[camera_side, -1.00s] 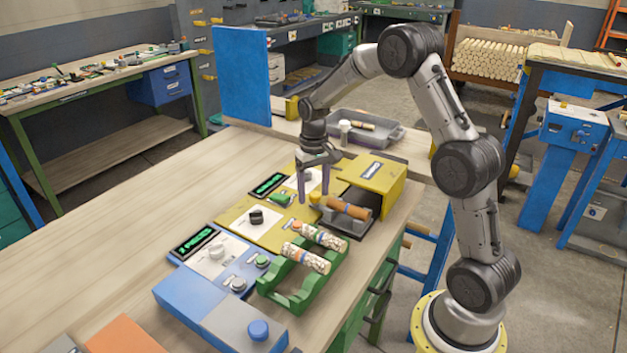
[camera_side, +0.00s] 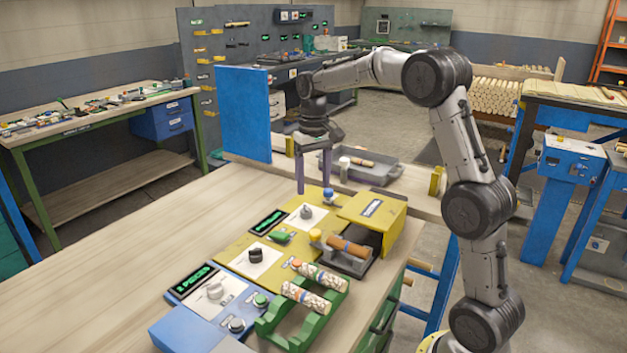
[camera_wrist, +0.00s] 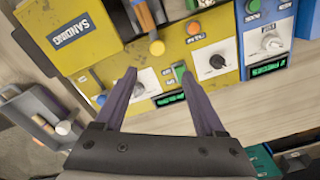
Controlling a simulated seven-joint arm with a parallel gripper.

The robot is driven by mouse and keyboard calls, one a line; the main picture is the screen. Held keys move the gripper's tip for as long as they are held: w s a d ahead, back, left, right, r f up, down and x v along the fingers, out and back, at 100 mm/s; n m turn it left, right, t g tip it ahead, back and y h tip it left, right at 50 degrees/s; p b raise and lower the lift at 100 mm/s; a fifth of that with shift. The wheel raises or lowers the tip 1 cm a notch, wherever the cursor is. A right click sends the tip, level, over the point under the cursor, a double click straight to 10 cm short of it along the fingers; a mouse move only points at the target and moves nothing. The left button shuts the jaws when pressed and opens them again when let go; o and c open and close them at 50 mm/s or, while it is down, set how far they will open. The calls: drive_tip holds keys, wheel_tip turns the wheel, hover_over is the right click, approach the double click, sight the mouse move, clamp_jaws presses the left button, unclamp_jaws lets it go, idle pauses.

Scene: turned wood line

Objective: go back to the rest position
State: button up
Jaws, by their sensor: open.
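My gripper (camera_side: 313,172) has two purple fingers, spread apart and empty, pointing down. In the side view it hangs above the far end of the yellow machine panel (camera_side: 237,235), clear of the blue knob there. In the wrist view the open fingers (camera_wrist: 158,90) frame the panel's small dial and green display, with nothing between them. A brown turned piece (camera_side: 345,246) lies in the grey tray in front of the yellow sanding box (camera_side: 372,212). Two speckled pieces (camera_side: 306,297) rest on the green rack (camera_side: 292,335).
A blue panel (camera_side: 242,117) stands upright behind my gripper. A grey bin (camera_side: 362,171) with a wooden piece inside is at the back right. A blue control unit with a lit display (camera_side: 192,281) is in front. The wooden tabletop (camera_side: 140,255) on the left is clear.

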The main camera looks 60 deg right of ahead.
drive_tip(key=shift+a, duration=0.1)
drive_tip(key=s+a+r+n+t, duration=0.3)
drive_tip(key=s+a+r+t, duration=0.1)
drive_tip(key=s+a+r, duration=0.75)
drive_tip(key=s+a+f+n, duration=0.1)
drive_tip(key=s+a+f, duration=0.1)
drive_tip(key=s+f, duration=0.2)
drive_tip(key=s+a+f+n+t, duration=0.1)
drive_tip(key=s+f, duration=0.4)
drive_tip(key=s, duration=0.5)
drive_tip(key=shift+a+f+t, duration=0.2)
drive_tip(key=shift+a+t, duration=0.1)
drive_tip(key=shift+a, duration=0.35)
